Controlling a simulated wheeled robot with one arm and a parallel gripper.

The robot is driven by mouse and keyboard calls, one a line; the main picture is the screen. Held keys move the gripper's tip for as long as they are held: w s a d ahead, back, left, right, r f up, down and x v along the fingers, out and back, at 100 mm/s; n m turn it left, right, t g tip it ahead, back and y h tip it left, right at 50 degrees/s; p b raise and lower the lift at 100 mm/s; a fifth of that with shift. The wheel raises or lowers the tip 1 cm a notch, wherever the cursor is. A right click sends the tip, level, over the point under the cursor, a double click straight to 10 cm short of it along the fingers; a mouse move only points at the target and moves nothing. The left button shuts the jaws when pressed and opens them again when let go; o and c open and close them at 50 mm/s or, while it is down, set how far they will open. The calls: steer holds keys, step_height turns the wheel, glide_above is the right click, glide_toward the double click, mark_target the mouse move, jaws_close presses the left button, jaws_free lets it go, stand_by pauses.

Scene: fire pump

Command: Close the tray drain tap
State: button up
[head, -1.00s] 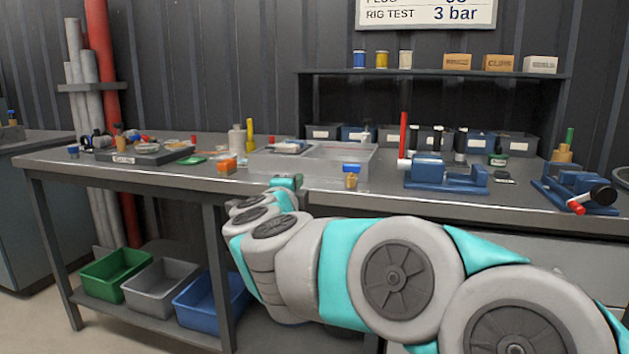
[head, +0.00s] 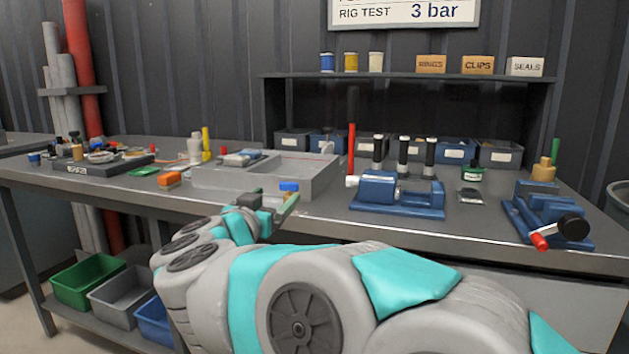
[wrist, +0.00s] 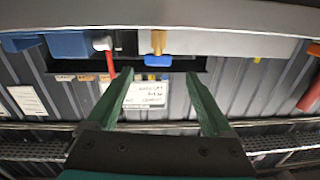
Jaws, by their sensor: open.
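The tray drain tap has a blue handle (head: 289,187) and a brass body (wrist: 158,42), at the front wall of the grey tray (head: 318,183) on the bench. The handle also shows in the wrist view (wrist: 165,60), lying crosswise over the brass end. My gripper (head: 284,208) is at the bench's front edge, just in front of and below the tap in the head view. In the wrist view my gripper (wrist: 160,85) has its two green fingers wide apart, with the tap beyond the tips, between their lines. Nothing is held. My gripper hides the tap's lower part in the head view.
Another blue fixture (head: 550,215) is farther right. Bench space in front of the tray is narrow.

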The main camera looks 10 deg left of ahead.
mark_target(287, 186)
steer(key=shift+n, duration=0.3)
steer(key=w, duration=0.8)
steer(key=shift+d, duration=0.3)
steer(key=shift+c, duration=0.2)
jaws_close()
steer(key=shift+h, duration=0.3)
steer(key=shift+f+h, duration=0.1)
steer(key=shift+h, duration=0.2)
steer(key=shift+o, duration=0.2)
jaws_free()
steer(key=shift+s, duration=0.15)
